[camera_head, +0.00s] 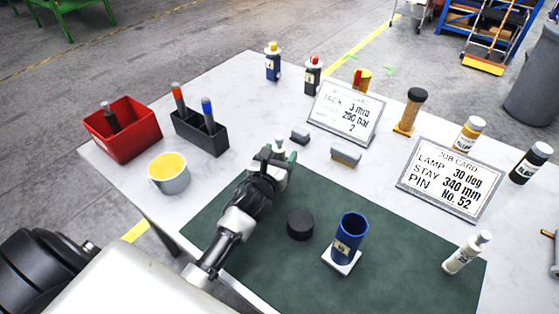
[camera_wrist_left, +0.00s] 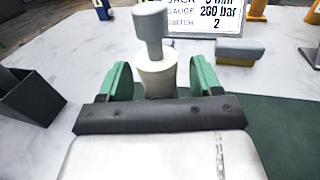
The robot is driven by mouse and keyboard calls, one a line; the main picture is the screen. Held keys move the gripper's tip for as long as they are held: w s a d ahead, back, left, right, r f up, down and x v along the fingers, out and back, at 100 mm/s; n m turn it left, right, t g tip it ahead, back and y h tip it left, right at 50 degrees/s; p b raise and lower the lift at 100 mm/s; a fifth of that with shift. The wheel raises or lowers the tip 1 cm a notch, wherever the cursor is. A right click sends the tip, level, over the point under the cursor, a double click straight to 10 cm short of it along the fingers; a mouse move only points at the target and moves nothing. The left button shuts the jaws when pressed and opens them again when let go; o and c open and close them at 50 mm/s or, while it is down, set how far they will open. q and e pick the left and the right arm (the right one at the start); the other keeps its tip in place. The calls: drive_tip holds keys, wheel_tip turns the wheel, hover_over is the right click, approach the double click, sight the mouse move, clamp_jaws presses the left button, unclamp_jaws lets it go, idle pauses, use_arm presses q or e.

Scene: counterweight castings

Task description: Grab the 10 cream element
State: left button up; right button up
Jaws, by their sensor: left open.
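A cream element with a grey knob on top stands upright between the fingers of my left gripper in the left wrist view (camera_wrist_left: 156,76). My left gripper (camera_wrist_left: 160,84) is open, with one green finger on each side of the cream part; contact cannot be told. In the head view my left gripper (camera_head: 280,153) reaches over the table's middle and mostly hides the element. No number is readable on it. Another cream, bottle-like piece (camera_head: 463,254) with a dark marking stands at the right of the green mat. My right gripper is not in view.
On the green mat (camera_head: 390,270) are a black puck (camera_head: 300,225) and a blue cup (camera_head: 350,232) on a white base. A grey-topped block (camera_head: 346,155), job cards (camera_head: 450,178), a black holder (camera_head: 200,133), a red bin (camera_head: 122,130) and a yellow-filled pot (camera_head: 169,174) stand around.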

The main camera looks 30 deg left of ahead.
use_arm(q)
drive_tip(key=c, duration=1)
drive_tip(key=shift+c, duration=0.3)
